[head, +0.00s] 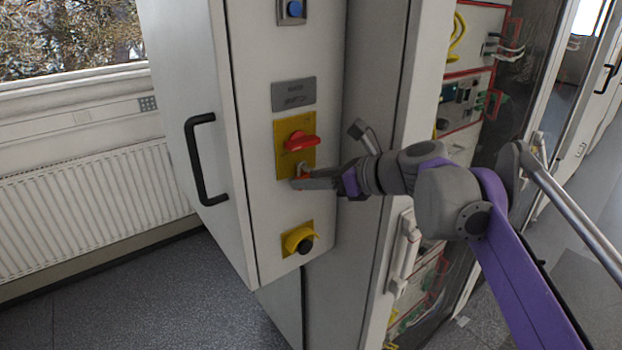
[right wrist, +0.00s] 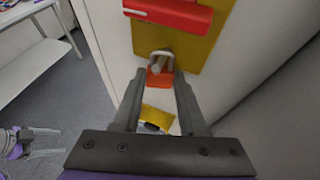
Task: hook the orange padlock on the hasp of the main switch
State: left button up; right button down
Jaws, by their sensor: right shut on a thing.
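The main switch has a red handle (head: 300,141) on a yellow plate (head: 284,165); both also show in the right wrist view, as handle (right wrist: 170,10) and plate (right wrist: 200,45). My right gripper (right wrist: 160,74) is shut on the orange padlock (right wrist: 160,79), just below the handle at the plate's lower edge. The padlock's pale shackle (right wrist: 152,56) points up at the hasp (right wrist: 156,68); I cannot tell whether it passes through it. In the head view, the padlock (head: 303,171) is mostly hidden by the gripper (head: 298,182). My left gripper (right wrist: 45,143) looks open and empty, well away.
A yellow and black knob (head: 299,240) sits lower on the same grey panel. A black door handle (head: 200,160) sticks out to the left. A blue button (head: 294,9) is above. A radiator (head: 95,215) lines the left wall. Open floor lies between.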

jog(key=shift+c, duration=1.8)
grip_release()
jog(key=shift+s+r, duration=0.1)
jog(key=shift+d, duration=0.1)
jog(key=f+v, duration=0.1)
jog(key=v, duration=0.9)
jog(key=s+d+f+n+h, duration=0.3)
jog(key=s+f+n, duration=0.4)
jog(key=f, duration=0.5)
jog(key=s+d+f+n+g+h, duration=0.1)
jog(key=s+d+f+n+h, duration=0.2)
jog(key=s+f+n, duration=0.5)
jog(key=s+d+f+n+g+h, duration=0.1)
jog(key=s+d+f+n+h, duration=0.2)
jog(key=f+n, duration=0.7)
jog(key=s+f+h, duration=0.2)
jog(key=s+f, duration=0.2)
jog(key=f, duration=0.4)
jog(key=shift+s+f, duration=0.15)
jog(key=shift+f, duration=0.05)
